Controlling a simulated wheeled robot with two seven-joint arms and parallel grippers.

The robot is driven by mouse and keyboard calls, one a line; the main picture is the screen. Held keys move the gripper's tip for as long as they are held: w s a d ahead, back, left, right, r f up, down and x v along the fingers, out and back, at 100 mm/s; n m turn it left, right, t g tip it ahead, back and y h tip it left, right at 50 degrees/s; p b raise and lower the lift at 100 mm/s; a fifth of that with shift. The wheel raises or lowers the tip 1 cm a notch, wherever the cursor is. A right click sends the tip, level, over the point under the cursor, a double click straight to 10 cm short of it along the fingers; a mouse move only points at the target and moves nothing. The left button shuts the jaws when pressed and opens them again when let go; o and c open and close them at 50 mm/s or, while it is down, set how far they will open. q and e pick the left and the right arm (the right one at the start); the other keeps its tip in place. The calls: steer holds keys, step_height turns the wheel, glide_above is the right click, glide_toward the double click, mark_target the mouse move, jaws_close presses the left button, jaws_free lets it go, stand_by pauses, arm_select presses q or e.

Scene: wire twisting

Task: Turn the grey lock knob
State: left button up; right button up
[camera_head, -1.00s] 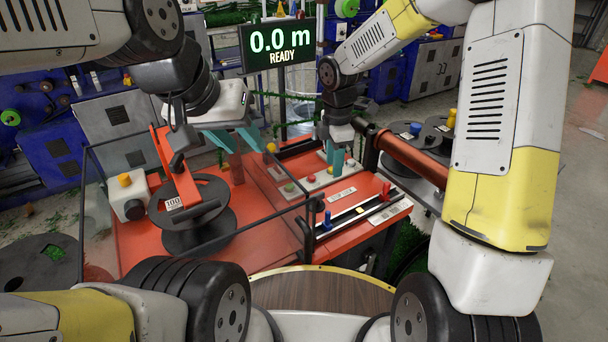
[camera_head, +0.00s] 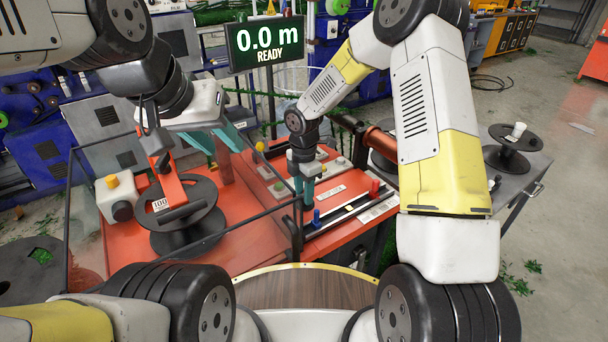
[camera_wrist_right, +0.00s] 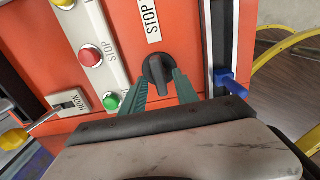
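A dark grey rotary knob (camera_wrist_right: 158,70) sits on the orange panel beside a STOP label in the right wrist view. My right gripper (camera_wrist_right: 162,78) is over it with its teal fingers apart, one on each side of the knob. I cannot tell whether they touch it. In the head view my right gripper (camera_head: 304,190) points down at the panel and hides the knob. My left gripper (camera_head: 222,146) is open near a reddish post (camera_head: 225,167) behind the spool.
A black spool (camera_head: 188,239) stands inside a transparent guard at left. A rail carries a blue slider (camera_head: 316,217) and a red slider (camera_head: 374,188). Red (camera_wrist_right: 90,56) and green (camera_wrist_right: 111,101) buttons lie left of the knob. The display (camera_head: 265,45) reads 0.0 m READY.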

jaws_close()
steer(key=shift+m, duration=0.3)
steer(key=m, duration=0.4)
steer(key=shift+w+a, duration=0.1)
steer(key=shift+w, duration=0.05)
steer(key=m, duration=0.5)
steer(key=shift+w, duration=0.1)
steer(key=m, duration=0.4)
steer(key=shift+w, duration=0.1)
steer(key=shift+m, duration=2.1)
